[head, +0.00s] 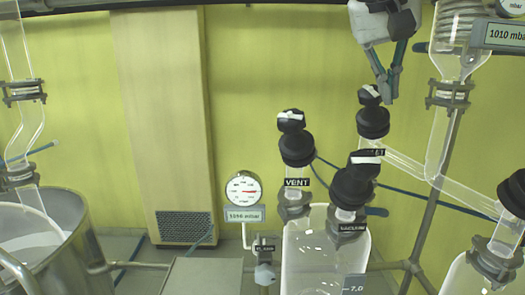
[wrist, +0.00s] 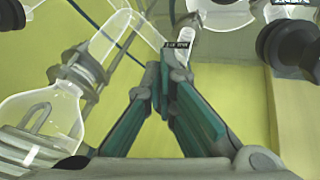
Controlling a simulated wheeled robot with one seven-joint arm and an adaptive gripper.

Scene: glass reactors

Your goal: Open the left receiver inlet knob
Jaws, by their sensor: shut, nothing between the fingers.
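The left receiver (head: 325,245) is a clear glass vessel with several black-capped valves on top. Its inlet knob (head: 370,95) is black with a pale mark, on the rear right valve (head: 372,121). The label beneath is partly covered by the vacuum valve, leaving "ET" readable. My gripper (head: 388,97) points down just right of the inlet knob in the head view; contact cannot be told. In the wrist view my gripper (wrist: 160,82) has its green-padded fingers together with nothing between them. A small dark label (wrist: 177,44) shows beyond the tips there; the inlet knob is not clearly visible.
The vent valve (head: 296,150) and vacuum valve (head: 354,187) stand close by, left and in front. A glass condenser with a slanting tube (head: 462,195) is at right. A pressure gauge (head: 243,188) and metal vessel (head: 75,240) are left. Yellow wall lies behind.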

